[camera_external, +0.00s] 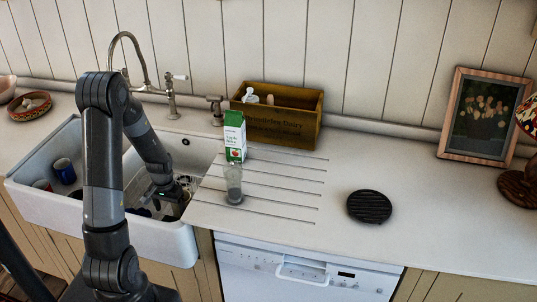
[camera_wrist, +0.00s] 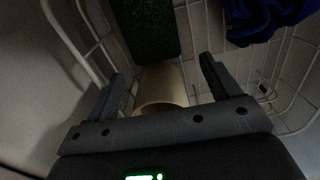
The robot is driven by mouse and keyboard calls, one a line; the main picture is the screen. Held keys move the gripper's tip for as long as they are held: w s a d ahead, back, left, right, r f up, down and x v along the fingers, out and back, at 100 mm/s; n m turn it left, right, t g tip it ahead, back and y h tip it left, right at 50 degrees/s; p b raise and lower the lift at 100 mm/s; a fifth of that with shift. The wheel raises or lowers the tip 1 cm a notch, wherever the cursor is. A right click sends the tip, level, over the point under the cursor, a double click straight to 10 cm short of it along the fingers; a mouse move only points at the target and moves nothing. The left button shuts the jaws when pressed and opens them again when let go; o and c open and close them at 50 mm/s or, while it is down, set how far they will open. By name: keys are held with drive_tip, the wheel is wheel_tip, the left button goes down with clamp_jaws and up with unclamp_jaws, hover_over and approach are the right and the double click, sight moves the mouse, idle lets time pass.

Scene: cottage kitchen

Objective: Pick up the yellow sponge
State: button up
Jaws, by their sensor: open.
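My gripper (camera_wrist: 163,76) is open inside the wire rack in the wrist view. A pale yellowish, rounded thing (camera_wrist: 161,88) lies between its fingers, with gaps at both sides; I cannot tell whether it is the yellow sponge. Just beyond it is a dark green, rough-textured block (camera_wrist: 145,28), which looks like a scouring surface. In the external view my gripper (camera_external: 172,192) is down in the right part of the white sink (camera_external: 172,240). No yellow sponge can be made out there; the arm and sink wall hide much of the inside.
White rack wires (camera_wrist: 285,65) surround the fingers, and dark blue cloth-like material (camera_wrist: 262,18) lies at upper right. A blue mug (camera_external: 64,171) is in the sink's left part. A green-white carton (camera_external: 235,137) and a glass (camera_external: 234,184) stand right of the sink.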

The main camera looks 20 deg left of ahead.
drive_tip(key=shift+d+f, duration=0.15)
drive_tip(key=shift+f, duration=2.25)
drive_tip(key=shift+c, duration=0.3)
drive_tip(key=c, duration=1)
